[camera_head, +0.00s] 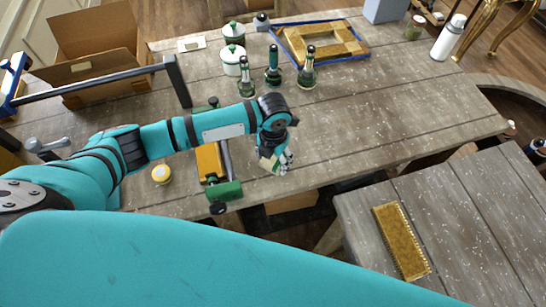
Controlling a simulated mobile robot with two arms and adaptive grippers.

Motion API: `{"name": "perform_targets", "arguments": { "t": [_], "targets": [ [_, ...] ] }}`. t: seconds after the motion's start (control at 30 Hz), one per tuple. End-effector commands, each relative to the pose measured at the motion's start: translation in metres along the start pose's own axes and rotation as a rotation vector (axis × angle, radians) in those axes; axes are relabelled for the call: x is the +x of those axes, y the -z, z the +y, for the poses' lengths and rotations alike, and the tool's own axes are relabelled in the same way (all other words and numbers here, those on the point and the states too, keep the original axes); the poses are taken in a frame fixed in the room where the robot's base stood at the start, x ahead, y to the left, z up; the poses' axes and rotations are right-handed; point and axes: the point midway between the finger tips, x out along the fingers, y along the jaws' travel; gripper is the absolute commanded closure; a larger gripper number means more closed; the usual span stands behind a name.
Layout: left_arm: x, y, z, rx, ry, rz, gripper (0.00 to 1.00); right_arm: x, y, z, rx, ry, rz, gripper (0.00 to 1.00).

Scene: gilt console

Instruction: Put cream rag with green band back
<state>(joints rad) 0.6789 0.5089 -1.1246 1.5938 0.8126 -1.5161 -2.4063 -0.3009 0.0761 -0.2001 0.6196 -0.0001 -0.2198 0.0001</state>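My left gripper (282,160) points down over the front edge of the large wooden workbench. A small cream piece with a greenish part, which looks like the cream rag with green band (268,163), shows at its fingers. The gripper appears shut on it, though the rag is small and partly hidden by the fingers. No other cream rag can be made out on the bench. My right gripper is not in view.
Green bottles (273,66), lidded jars (232,60) and a blue-edged tray (363,55) with a gilt frame stand behind. A gilt piece (401,240) lies on the right table. The bench's right part is clear.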

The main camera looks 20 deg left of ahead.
Motion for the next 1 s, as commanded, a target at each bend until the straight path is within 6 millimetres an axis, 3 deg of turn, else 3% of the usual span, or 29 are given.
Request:
{"name": "perform_targets", "arguments": {
  "t": [0.03, 0.2, 0.57, 0.67, 1.0],
  "targets": [
    [0.000, 0.000, 0.000, 0.000, 0.000, 0.000, 0.31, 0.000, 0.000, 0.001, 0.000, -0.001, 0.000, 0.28],
    [0.000, 0.000, 0.000, 0.000, 0.000, 0.000, 0.12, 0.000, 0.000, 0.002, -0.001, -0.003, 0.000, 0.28],
    [-0.006, -0.001, 0.000, 0.000, 0.000, -0.002, 0.12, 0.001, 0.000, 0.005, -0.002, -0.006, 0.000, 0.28],
    [-0.019, -0.002, 0.000, 0.001, 0.001, -0.005, 0.12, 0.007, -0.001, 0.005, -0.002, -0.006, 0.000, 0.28],
    [-0.091, -0.002, 0.000, 0.001, 0.000, -0.006, 0.12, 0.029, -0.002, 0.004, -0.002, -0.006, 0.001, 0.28]
  ]
}}
